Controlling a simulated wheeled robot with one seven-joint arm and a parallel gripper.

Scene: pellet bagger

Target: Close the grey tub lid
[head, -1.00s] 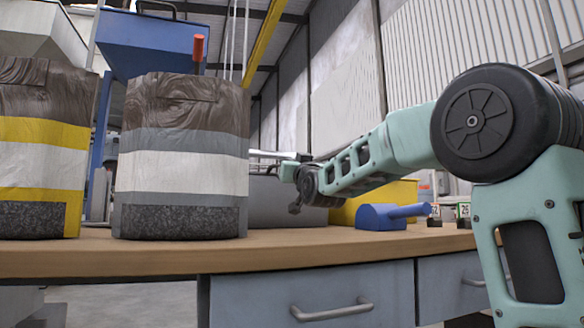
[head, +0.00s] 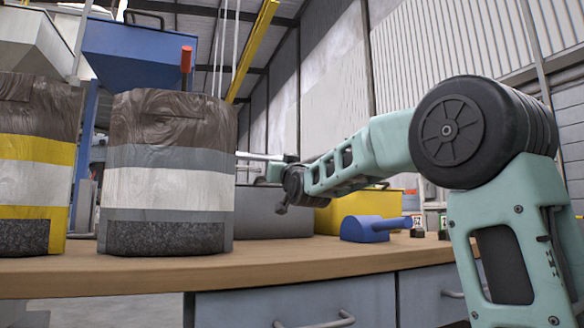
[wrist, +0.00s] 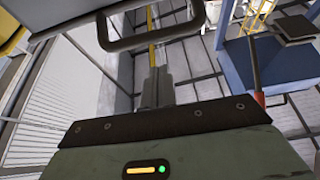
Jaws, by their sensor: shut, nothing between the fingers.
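The grey tub (head: 272,212) stands on the bench in the head view, partly hidden behind the grey-banded bag and my arm. In the wrist view a pale panel, apparently the lid (wrist: 72,14), crosses the top with a dark bar handle (wrist: 150,40). My gripper (wrist: 155,72) is shut and empty, its fingertips close below the handle in the picture; contact cannot be told. In the head view its fingers are small and partly hidden beside the bag.
The grey-banded bag (head: 168,186) and a yellow-banded bag (head: 35,176) stand on the bench (head: 150,276) at left. A yellow bin (head: 350,206) and a blue scoop (head: 370,229) are right of the tub. A blue hopper (head: 135,54) rises behind.

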